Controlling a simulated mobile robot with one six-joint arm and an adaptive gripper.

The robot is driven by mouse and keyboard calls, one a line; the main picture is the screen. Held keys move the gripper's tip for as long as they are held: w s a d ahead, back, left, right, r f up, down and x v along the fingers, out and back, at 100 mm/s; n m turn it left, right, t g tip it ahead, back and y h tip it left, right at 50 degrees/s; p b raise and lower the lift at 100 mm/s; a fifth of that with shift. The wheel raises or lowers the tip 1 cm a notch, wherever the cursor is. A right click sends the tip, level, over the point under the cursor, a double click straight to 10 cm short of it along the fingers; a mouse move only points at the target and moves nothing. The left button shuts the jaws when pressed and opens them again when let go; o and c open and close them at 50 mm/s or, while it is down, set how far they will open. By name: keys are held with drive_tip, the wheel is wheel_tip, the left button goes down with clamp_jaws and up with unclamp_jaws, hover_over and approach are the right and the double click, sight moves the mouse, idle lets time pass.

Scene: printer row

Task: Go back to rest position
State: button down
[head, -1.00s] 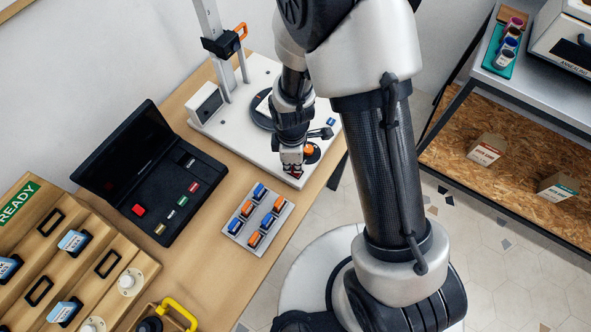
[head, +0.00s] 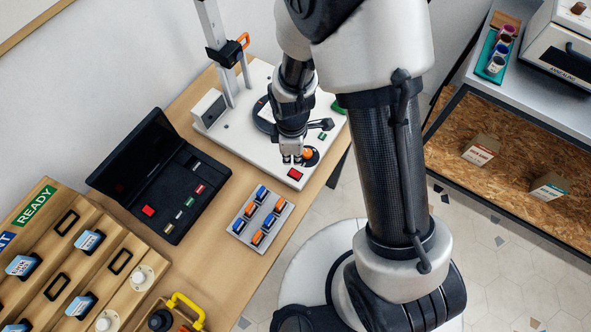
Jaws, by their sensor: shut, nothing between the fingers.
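My gripper (head: 292,158) is in the head view, pointing down over the front part of the white machine base (head: 235,134). It is shut and holds nothing. A red square button (head: 295,174) shows on the base just below the fingertips, with a gap between them. An orange knob (head: 308,154) on a dark round disc sits right beside the gripper. My arm hides part of the base behind the gripper.
A grey block with blue and orange pieces (head: 242,227) lies in front of the base. An open black case (head: 180,212) is to the left. A wooden rack (head: 85,272) fills the lower left. A grey shelf unit (head: 470,88) stands right; tiled floor lies between.

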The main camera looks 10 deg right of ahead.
idle(0.5)
drive_tip(key=s+d+r+m+t, duration=0.1)
drive_tip(key=d+r+m, duration=0.25)
drive_tip(key=r, duration=0.65)
drive_tip(key=s+d+r+m+t, duration=0.1)
drive_tip(key=d+r+m, duration=0.3)
drive_tip(key=r, duration=0.6)
drive_tip(key=s+d+r+m+t, duration=0.2)
drive_tip(key=s+d+r+m, duration=0.1)
drive_tip(key=s+r+m, duration=0.6)
drive_tip(key=s+r, duration=0.1)
drive_tip(key=s, duration=0.1)
drive_tip(key=shift+s+d+t, duration=0.2)
drive_tip(key=shift+s+t, duration=0.1)
drive_tip(key=shift+w, duration=0.15)
